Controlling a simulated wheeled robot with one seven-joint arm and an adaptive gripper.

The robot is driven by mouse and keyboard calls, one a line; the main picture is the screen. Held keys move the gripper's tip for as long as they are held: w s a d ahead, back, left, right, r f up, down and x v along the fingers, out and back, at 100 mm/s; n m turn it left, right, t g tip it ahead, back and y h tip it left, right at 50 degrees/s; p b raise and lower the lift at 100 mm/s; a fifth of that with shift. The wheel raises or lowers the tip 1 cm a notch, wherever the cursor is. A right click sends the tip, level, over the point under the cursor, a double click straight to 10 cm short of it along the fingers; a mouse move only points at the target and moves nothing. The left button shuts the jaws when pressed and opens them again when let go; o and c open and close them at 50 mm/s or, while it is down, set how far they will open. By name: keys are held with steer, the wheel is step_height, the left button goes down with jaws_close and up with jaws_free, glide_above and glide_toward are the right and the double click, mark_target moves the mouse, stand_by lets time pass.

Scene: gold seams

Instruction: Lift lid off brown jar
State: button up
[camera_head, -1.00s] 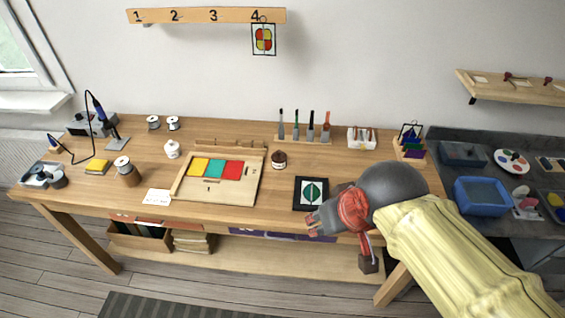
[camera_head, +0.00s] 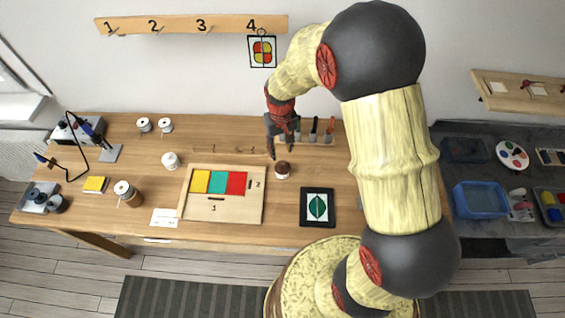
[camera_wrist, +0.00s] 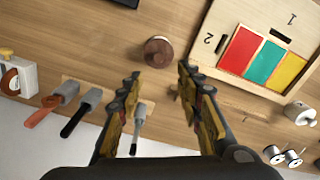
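A small jar with a dark brown round lid and a pale band (camera_head: 282,172) stands upright on the workbench, right of the panel board. The wrist view shows its brown lid (camera_wrist: 158,50) from above, with the lid on the jar. My gripper (camera_head: 281,150) is above and behind the jar, pointing down. In the wrist view my gripper (camera_wrist: 158,76) is open, its two fingers apart with nothing between them. The jar lies just beyond the fingertips, roughly centred on the gap, and no contact shows.
The wooden board with yellow, teal and red panels (camera_head: 224,208) is left of the jar. A rack of upright tools (camera_head: 315,130) stands behind it. A framed leaf picture (camera_head: 317,207) lies at the front right.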

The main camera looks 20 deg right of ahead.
mark_target(283, 163)
steer(key=f, duration=0.7)
steer(key=shift+s+d+f+b, duration=0.15)
steer(key=shift+s+f+b, duration=0.2)
steer(key=shift+f+b, duration=0.05)
steer(key=c, duration=0.4)
jaws_close()
